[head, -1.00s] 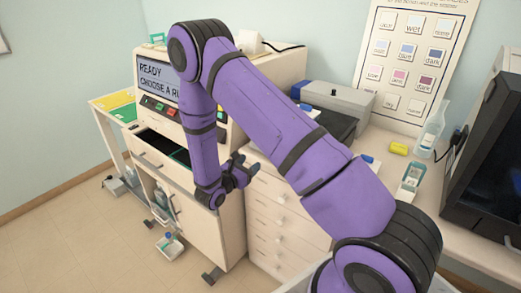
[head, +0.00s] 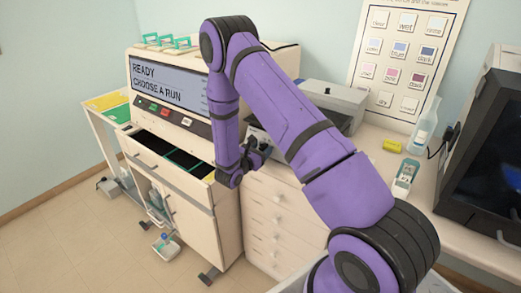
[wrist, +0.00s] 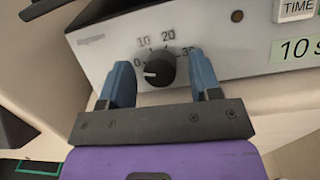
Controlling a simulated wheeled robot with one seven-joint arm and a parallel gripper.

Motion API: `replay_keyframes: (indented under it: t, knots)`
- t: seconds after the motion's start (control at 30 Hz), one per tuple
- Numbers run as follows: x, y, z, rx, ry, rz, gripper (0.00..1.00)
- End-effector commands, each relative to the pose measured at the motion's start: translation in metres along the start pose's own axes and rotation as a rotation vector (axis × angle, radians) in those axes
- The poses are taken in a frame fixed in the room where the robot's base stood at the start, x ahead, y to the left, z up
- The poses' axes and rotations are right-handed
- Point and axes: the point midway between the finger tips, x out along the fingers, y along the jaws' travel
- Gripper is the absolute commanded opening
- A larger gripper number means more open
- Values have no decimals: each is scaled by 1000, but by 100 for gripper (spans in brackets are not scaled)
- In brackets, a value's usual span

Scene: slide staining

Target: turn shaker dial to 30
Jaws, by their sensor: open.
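The shaker (wrist: 225,35) is a light box with a front panel, seen close up in the wrist view. Its dial (wrist: 160,69) is a round black knob with a white pointer mark on its left side, toward the 0. The printed numbers 0, 10, 20 and 30 arc over the knob from left to right; the 30 is partly hidden by my right finger. My gripper (wrist: 160,65) is open, with one blue finger on each side of the dial. I cannot tell whether they touch it. In the head view my gripper (head: 257,154) is at the shaker's front, mostly hiding it.
A green "10 s" label and a TIME button (wrist: 298,8) are on the panel to the right. In the head view, a stainer (head: 168,85) with an open drawer stands left of my arm.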

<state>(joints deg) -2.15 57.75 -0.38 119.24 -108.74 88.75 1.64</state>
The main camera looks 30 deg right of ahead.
Motion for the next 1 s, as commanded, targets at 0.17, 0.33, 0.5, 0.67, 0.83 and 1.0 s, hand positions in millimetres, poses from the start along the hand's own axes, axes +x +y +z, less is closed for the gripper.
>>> replay_keyframes:
  t: [0.17,0.33,0.5,0.67,0.83,1.0]
  knots:
    - [0,0,0,0,0,0,42]
    - [0,0,0,0,0,0,9]
    - [0,0,0,6,0,-1,9]
    - [-1,1,0,40,-2,-14,9]
    - [-1,1,0,124,-6,-48,9]
    - [-1,2,0,252,-12,-99,9]
